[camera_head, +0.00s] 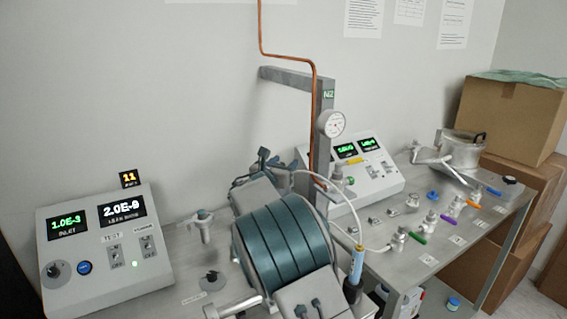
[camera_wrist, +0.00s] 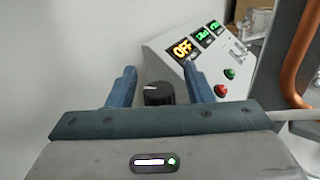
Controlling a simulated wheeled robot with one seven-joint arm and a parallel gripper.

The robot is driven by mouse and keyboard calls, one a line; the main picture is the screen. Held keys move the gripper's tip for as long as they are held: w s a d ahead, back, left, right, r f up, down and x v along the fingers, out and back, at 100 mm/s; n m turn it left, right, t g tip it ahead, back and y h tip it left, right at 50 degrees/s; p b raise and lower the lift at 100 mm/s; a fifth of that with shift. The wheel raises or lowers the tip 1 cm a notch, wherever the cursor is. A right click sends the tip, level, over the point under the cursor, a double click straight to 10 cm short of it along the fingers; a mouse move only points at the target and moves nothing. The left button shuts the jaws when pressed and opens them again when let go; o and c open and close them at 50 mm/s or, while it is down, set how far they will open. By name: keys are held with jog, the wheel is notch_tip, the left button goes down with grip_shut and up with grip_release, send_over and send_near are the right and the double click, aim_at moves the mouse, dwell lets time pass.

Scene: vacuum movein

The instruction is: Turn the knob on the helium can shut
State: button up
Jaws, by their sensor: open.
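A slim blue cylinder with a yellow top (camera_head: 356,264), which may be the helium can, stands at the bench front in the head view. A thin white hose rises from its top. My gripper (camera_wrist: 161,88) is open, with its two blue fingers apart and nothing held. A black round knob with a white mark (camera_wrist: 158,94) shows between the fingers in the wrist view, beyond them. Whether the fingers touch it, and what it is mounted on, I cannot tell. In the head view my gripper (camera_head: 270,163) is at the back of the bench, left of the post; its arm hides the area below.
A console with an OFF display (camera_wrist: 187,48) and red and green buttons is beyond, right of the knob. A grey post (camera_head: 322,120) with a gauge and copper pipe (camera_head: 312,90) stands close right. Several valves line the bench's right side. A display box (camera_head: 105,245) is at left.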

jog(key=c, duration=1)
jog(key=shift+f+b, duration=0.15)
jog(key=shift+b, duration=0.3)
jog(key=shift+f+n+t+y+b, duration=0.1)
jog(key=shift+n+t+y+b, duration=0.3)
jog(key=shift+y+b, duration=0.6)
jog(key=shift+w+n+b, duration=0.1)
jog(key=shift+n+b, duration=0.2)
jog(key=shift+b, duration=0.35)
jog(key=n+y+b, duration=0.1)
jog(key=b, duration=0.1)
jog(key=y+b, duration=0.1)
jog(key=b, duration=0.2)
jog(key=n+y+b, duration=0.1)
jog(key=y+b, duration=0.1)
jog(key=b, duration=0.1)
jog(key=shift+a+n+t, duration=0.3)
jog(key=shift+a+r+n+y+b, duration=0.1)
jog(key=shift+r+n+y+b, duration=0.2)
jog(key=shift+y+b, duration=0.5)
